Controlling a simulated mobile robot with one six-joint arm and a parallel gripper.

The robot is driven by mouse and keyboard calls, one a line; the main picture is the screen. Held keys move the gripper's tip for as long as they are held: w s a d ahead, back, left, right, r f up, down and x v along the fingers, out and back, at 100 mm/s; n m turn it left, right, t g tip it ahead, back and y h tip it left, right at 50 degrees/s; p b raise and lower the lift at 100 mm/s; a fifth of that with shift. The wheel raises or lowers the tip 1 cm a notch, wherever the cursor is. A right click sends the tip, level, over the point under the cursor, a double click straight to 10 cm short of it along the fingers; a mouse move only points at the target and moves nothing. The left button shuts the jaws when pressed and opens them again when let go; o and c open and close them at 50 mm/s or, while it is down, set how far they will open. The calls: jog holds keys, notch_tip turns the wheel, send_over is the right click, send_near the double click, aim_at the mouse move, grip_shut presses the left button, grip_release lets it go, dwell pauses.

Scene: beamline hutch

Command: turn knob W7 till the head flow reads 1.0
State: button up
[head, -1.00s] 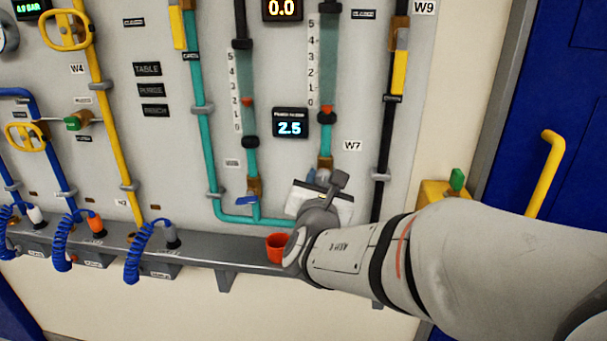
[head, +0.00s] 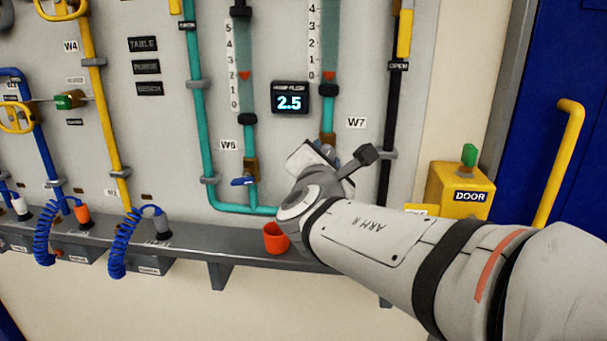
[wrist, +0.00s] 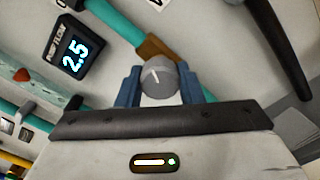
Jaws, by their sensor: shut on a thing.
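In the wrist view, a round grey knob (wrist: 158,82) with a white pointer line sits between the two blue fingers of my gripper (wrist: 158,90), which is shut on it. A black display (head: 290,98) between the two flow tubes reads 2.5. The right tube's red float (head: 329,75) sits near the 0 mark.
A blue-handled valve (head: 244,181) lies left of my gripper, by the W6 label. An orange cup (head: 276,238) stands on the grey ledge (head: 190,243), close under my wrist. A yellow DOOR box (head: 460,192) with a green handle is at the right.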

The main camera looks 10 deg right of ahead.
jog(key=shift+f+m+b, duration=0.1)
jog(key=shift+m+b, duration=0.2)
jog(key=shift+b, duration=0.1)
jog(key=o, duration=1)
jog(key=shift+c, duration=0.2)
